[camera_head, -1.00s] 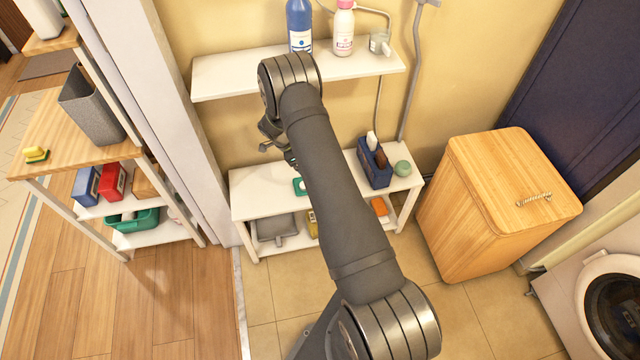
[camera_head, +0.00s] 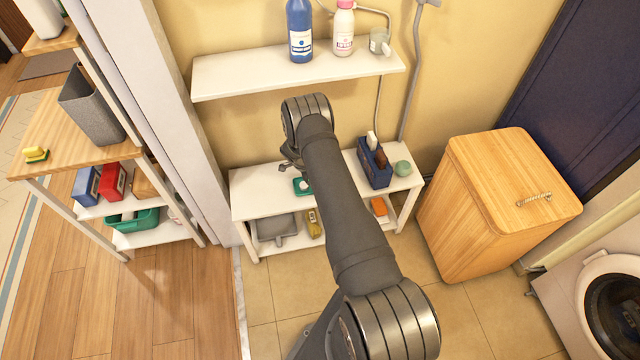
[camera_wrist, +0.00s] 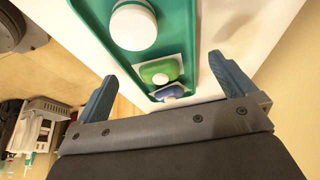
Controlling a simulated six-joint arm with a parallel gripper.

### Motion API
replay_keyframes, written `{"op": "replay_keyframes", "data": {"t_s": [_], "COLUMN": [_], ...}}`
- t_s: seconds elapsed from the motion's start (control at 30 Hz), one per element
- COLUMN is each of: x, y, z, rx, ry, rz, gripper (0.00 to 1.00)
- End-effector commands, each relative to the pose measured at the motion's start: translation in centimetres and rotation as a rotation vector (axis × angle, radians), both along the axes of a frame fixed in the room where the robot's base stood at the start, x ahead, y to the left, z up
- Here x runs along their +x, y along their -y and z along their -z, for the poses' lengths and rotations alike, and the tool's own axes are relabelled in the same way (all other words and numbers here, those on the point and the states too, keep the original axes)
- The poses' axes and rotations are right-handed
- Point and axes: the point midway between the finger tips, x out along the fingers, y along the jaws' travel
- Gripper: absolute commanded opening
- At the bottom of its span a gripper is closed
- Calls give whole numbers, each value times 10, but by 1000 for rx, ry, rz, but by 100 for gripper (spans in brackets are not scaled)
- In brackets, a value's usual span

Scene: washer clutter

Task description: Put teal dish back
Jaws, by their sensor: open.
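The teal dish (camera_head: 302,188) sits on the top board of the low white shelf, partly hidden by my arm in the head view. In the wrist view the teal dish (camera_wrist: 178,32) is a long shallow tray holding a white round piece (camera_wrist: 133,26), a green piece (camera_wrist: 161,70) and a blue piece (camera_wrist: 170,92). My gripper (camera_head: 289,158) is over the shelf beside the dish. In the wrist view my gripper (camera_wrist: 162,68) is open, with its blue fingers wide apart and the near end of the dish between them in the picture. No contact shows.
A dark blue caddy (camera_head: 374,164) with bottles and a green round item (camera_head: 402,168) stand to the right on the same board. A wall shelf (camera_head: 230,76) with bottles hangs above. A grey dustpan-like item (camera_head: 276,228) lies on the lower board. A wooden hamper (camera_head: 495,200) stands right.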

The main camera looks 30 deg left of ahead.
Motion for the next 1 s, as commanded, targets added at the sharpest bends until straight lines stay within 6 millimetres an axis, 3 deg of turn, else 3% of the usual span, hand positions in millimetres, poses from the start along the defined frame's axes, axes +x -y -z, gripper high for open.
{"op": "replay_keyframes", "data": {"t_s": [0.33,0.6,0.87,1.0], "x": [3,3,3,3], "y": [2,2,2,1], "z": [8,8,6,-5], "rx": [1,1,2,3], "ry": [0,0,1,1], "rz": [0,0,-1,-1], "gripper": [100,53,49,49]}}
